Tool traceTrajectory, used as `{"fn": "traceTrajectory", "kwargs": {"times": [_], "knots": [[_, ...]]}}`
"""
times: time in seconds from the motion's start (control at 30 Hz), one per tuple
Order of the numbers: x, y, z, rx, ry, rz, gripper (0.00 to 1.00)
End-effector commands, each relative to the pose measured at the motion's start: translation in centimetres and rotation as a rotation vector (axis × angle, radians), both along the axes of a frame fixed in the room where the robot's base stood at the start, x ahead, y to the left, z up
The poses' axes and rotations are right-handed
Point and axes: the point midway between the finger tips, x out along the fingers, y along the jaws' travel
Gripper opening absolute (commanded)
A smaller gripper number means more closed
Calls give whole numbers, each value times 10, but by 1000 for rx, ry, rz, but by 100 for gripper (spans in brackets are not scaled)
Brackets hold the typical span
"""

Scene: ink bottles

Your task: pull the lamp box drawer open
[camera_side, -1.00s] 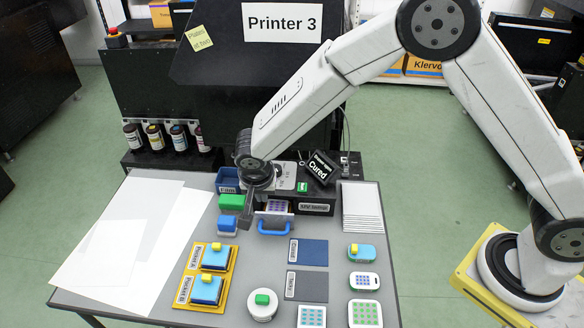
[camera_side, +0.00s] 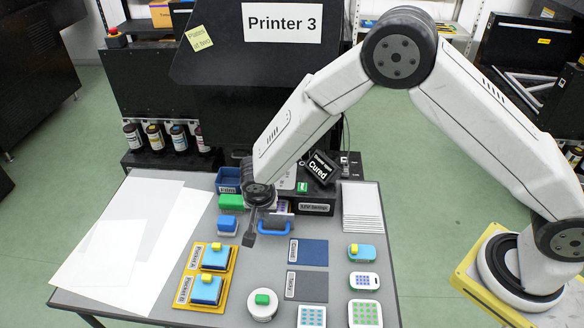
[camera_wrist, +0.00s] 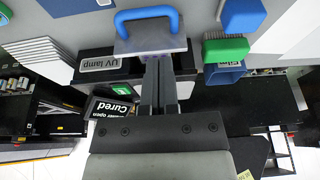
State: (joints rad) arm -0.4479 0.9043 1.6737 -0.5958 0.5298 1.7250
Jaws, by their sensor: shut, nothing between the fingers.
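The lamp box (camera_side: 322,208) is a black box labelled "UV lamp" at the back of the table. Its drawer, with a grey front (camera_wrist: 150,42) and a blue loop handle (camera_side: 275,230), stands partly out toward the table's front. The handle also shows at the top of the wrist view (camera_wrist: 148,17). My gripper (camera_side: 250,240) is shut and empty. In the side view its fingers are just left of the handle. In the wrist view the fingertips (camera_wrist: 158,62) overlap the drawer behind its front; I cannot tell if they touch.
The yellow pocket tray (camera_side: 228,268) and dark blue mat (camera_side: 309,252) lie in front.

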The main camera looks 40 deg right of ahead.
Motion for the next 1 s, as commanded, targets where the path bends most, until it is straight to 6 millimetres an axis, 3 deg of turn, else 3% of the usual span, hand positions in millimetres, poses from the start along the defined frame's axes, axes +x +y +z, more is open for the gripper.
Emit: {"fn": "traceTrajectory", "kwargs": {"times": [0.6,1.0], "knots": [[15,-15,-68,2,3,-1,0],[18,-18,-81,1,1,0,0]]}}
